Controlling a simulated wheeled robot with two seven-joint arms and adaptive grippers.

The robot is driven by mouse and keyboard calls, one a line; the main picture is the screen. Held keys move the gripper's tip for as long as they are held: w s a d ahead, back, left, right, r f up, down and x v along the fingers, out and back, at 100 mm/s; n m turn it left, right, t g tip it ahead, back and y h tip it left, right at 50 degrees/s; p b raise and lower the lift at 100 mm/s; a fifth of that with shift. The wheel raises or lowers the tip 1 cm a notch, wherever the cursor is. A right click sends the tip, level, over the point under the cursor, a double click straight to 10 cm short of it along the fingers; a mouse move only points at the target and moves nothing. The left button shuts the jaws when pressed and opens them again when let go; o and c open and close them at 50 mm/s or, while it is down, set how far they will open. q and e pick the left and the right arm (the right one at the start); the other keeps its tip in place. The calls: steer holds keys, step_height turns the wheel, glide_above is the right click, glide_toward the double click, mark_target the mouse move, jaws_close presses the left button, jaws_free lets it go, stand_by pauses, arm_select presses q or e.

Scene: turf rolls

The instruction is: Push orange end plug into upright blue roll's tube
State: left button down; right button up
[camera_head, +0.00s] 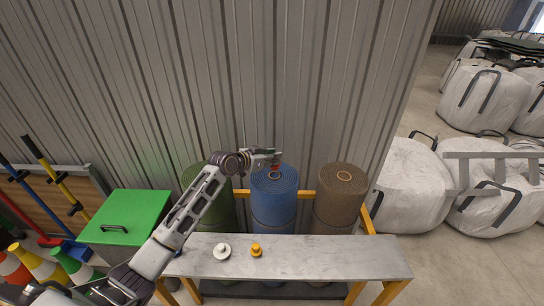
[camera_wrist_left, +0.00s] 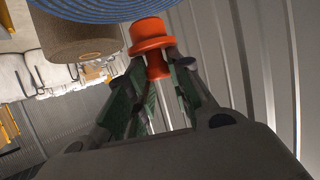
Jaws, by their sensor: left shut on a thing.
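The orange end plug (camera_head: 277,167) is held in my left gripper (camera_head: 266,158) above the far part of the upright blue roll's (camera_head: 273,205) top. In the left wrist view, my left gripper's fingers (camera_wrist_left: 160,90) are shut on the orange plug's (camera_wrist_left: 150,38) narrower part, with its wide flange beyond the fingertips. The blue roll's (camera_wrist_left: 110,8) spiral end fills the top edge there. The blue roll's tube opening is hidden, and I cannot tell whether the plug touches the roll. My right gripper is not in view.
A green roll (camera_head: 218,213) stands left of the blue roll and a brown roll (camera_head: 341,200) right. A bench (camera_head: 320,258) in front holds a white plug (camera_head: 222,251) and a yellow plug (camera_head: 256,250). A corrugated wall (camera_head: 240,80) rises close behind. A green bin (camera_head: 125,215) stands left.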

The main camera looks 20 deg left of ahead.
mark_target(272, 169)
arm_select(q)
steer(key=shift+f+b, duration=0.7)
steer(key=shift+f, duration=0.7)
steer(key=shift+p, duration=0.4)
stand_by(1.2)
steer(key=shift+f+b, duration=1)
steer(key=shift+f, duration=0.65)
stand_by(0.9)
steer(key=c, duration=1.2)
jaws_free()
steer(key=shift+s, duration=0.15)
steer(key=shift+v, duration=5.9)
